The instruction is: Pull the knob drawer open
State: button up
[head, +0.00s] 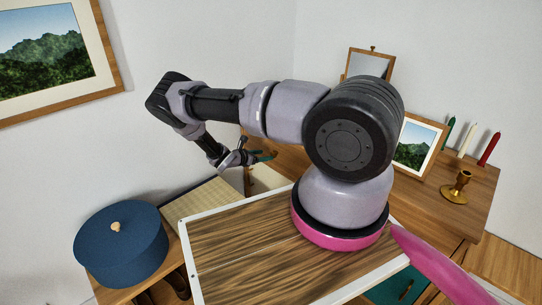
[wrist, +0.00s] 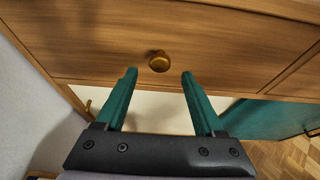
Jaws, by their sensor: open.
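The knob drawer (wrist: 100,48) has a wooden front that fills the upper part of the wrist view. The knob cannot be made out there.
A blue round box (head: 122,245) stands at the lower left. On the cabinet top are a picture frame (head: 418,146), a brass candlestick (head: 457,188) and candles (head: 467,140). Below the drawer are a white panel (wrist: 160,108) and a teal panel (wrist: 268,118).

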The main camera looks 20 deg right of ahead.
aim_at(272, 154)
jog(key=shift+x, duration=2.75)
grip_shut()
